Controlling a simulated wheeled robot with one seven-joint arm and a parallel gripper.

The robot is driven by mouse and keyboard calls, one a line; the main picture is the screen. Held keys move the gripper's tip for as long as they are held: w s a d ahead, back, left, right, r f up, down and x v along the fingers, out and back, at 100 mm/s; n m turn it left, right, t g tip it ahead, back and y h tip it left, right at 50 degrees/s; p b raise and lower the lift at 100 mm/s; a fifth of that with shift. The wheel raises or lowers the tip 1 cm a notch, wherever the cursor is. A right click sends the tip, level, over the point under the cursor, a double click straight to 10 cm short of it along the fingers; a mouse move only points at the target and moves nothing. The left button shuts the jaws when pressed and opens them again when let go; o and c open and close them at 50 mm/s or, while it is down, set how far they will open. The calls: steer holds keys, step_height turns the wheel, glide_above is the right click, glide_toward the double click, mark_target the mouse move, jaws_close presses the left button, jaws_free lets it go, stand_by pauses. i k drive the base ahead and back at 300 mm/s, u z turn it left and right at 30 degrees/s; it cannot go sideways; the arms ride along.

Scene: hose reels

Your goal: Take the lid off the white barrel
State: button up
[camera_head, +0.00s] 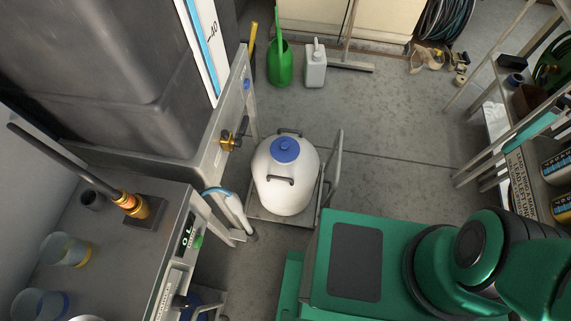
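The white barrel (286,187) stands upright on a low wheeled trolley (258,215) on the floor, near the middle of the view. It has two dark handles, one on its near side and one on its far side. Its blue lid (286,149) sits on the barrel's top, with a small raised knob. My gripper is not in view. Only part of my green arm and base shows at the lower right, apart from the barrel.
A grey bench (130,245) with cups and a torch-like tool is at left. A metal frame with a brass valve (229,140) stands just left of the barrel. A green watering can (280,66) and white jug (315,66) stand behind. Shelves line the right; floor between is clear.

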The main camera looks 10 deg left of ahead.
mark_target(284, 149)
steer(key=u, duration=3.15)
steer(key=k, duration=0.4)
steer(key=z, duration=1.95)
